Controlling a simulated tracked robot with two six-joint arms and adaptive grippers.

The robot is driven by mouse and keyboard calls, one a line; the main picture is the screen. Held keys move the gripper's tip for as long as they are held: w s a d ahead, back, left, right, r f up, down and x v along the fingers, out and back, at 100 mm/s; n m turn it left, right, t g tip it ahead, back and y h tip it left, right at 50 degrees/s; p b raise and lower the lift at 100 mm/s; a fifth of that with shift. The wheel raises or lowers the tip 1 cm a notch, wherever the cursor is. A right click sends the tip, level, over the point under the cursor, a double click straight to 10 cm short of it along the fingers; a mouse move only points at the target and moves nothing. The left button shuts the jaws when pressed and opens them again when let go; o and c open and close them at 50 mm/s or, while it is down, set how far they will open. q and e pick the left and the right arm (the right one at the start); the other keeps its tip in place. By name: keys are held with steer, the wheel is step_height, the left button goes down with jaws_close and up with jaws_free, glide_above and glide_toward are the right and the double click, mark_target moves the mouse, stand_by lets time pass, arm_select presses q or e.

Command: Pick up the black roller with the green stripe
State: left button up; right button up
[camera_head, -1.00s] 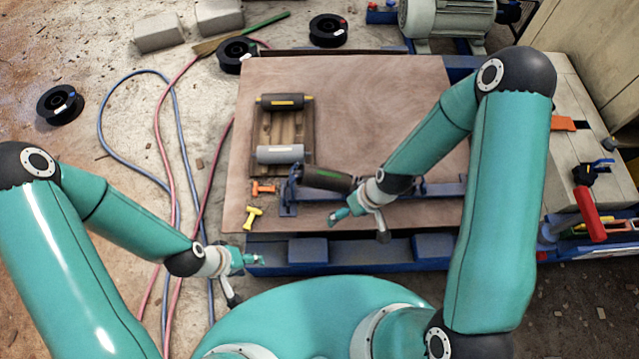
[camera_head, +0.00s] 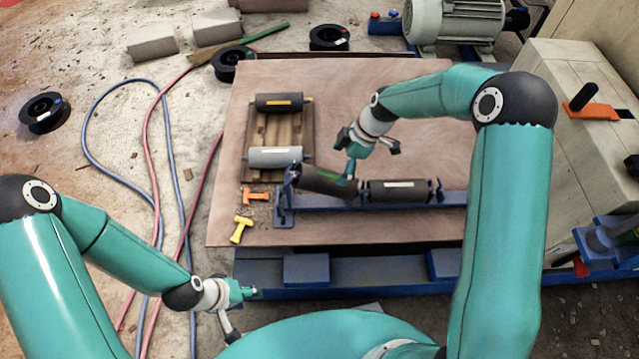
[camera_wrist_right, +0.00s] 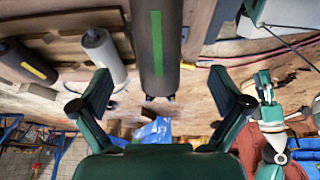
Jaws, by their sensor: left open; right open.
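The black roller with the green stripe (camera_head: 318,182) lies slightly tilted at the left end of the blue frame (camera_head: 330,205); its right end is near my right gripper. My right gripper (camera_head: 371,160) is open and empty, just above and behind that end in the head view. In the right wrist view the green-striped roller (camera_wrist_right: 157,65) runs lengthwise, centred between the spread fingers (camera_wrist_right: 163,95), and nothing is gripped. My left gripper (camera_head: 243,312) is open and empty, low at the front left, away from the roller.
Another black roller with a pale label (camera_head: 398,190) sits on the frame at the right. A grey roller (camera_head: 275,157) and a yellow-striped black roller (camera_head: 280,102) lie on a wooden pallet (camera_head: 282,128). Orange (camera_head: 256,196) and yellow (camera_head: 241,230) tools lie left of the frame.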

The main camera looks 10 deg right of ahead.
mark_target(330, 177)
steer(key=x, duration=0.5)
steer(key=shift+b, duration=0.3)
steer(key=shift+w+d+b+x, duration=0.15)
steer(key=shift+b+x, duration=0.1)
steer(key=shift+x, duration=1.1)
steer(key=shift+w+d+b+x, duration=0.15)
steer(key=shift+b+x, duration=0.1)
steer(key=shift+x, duration=1.1)
steer(key=shift+s, duration=0.1)
steer(key=c, duration=1.8)
steer(key=shift+c, duration=0.5)
